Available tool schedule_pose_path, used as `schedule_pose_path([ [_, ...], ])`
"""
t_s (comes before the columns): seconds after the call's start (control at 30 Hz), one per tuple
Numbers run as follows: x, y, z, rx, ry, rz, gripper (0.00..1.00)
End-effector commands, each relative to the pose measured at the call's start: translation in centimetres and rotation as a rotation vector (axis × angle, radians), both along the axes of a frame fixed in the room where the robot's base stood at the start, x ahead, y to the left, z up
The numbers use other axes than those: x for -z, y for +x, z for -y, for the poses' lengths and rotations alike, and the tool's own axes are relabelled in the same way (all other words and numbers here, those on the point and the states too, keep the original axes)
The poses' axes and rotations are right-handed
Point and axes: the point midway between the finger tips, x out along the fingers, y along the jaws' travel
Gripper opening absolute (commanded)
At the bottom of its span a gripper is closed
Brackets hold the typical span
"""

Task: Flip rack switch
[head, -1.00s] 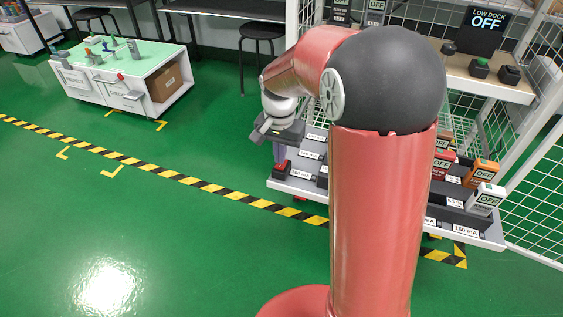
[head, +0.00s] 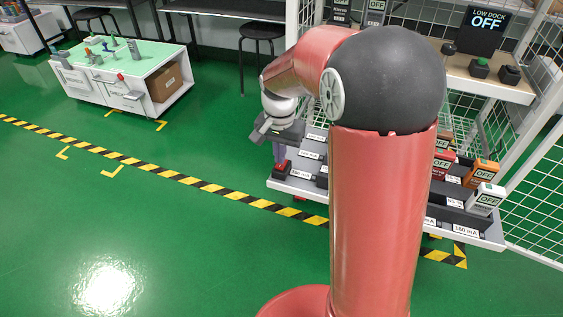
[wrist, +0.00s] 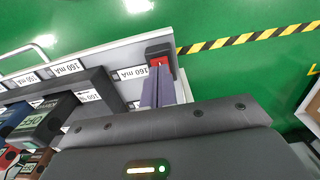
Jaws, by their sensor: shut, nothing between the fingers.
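The rack switch is a red rocker in a dark housing (wrist: 160,49) at the end corner of the rack's lower shelf (wrist: 112,62). It also shows in the head view (head: 281,169). My gripper (wrist: 163,78) is shut and empty, its purple fingers side by side. The fingertips are right at the red rocker and cover part of it in the wrist view. In the head view my gripper (head: 280,160) points down over the switch. I cannot tell whether the tips press on it or which way the rocker is tilted.
Several testers reading OFF, such as a white one (head: 487,198), stand in the shelf's bins beside "160 mA" labels. An upper shelf (head: 487,82) holds a "LOW DOCK OFF" screen (head: 487,28) and buttons. A white cart (head: 125,80) stands far left. Green floor between is clear.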

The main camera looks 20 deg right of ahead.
Motion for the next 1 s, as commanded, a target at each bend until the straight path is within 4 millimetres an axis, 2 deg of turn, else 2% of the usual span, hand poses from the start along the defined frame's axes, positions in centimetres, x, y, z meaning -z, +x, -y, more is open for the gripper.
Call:
schedule_pose_path([
  [1.0, 1.5, 0.0, 0.0, 0.0, 0.0, 0.0, 0.0],
])
